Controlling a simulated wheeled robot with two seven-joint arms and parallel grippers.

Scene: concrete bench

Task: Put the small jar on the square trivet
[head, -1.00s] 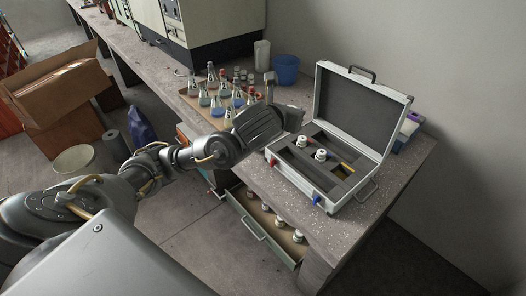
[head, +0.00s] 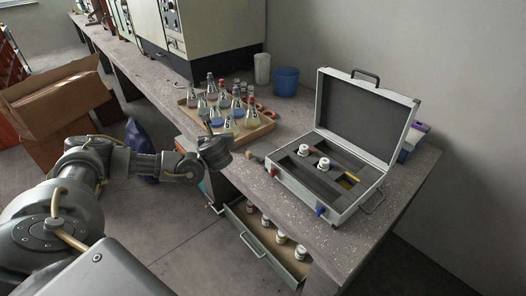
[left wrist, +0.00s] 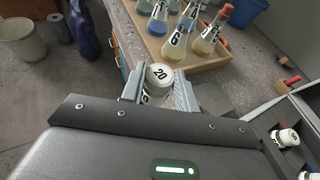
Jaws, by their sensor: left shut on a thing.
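My left gripper (left wrist: 159,82) is shut on a small jar (left wrist: 158,74) with a white lid marked 20, as the left wrist view shows. The jar sits upright between the two fingers. In the head view my left gripper (head: 212,142) is at the bench's front edge, in front of the flask tray; the jar is hidden there. I cannot make out a square trivet in either view. My right gripper is not in view.
An open case (head: 286,183) with two white-lidded jars in its foam stands at right. A wooden tray (head: 258,133) of several flasks is behind the gripper. An open drawer (head: 262,244) with several jars juts out below. A blue cup (head: 286,82) stands behind.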

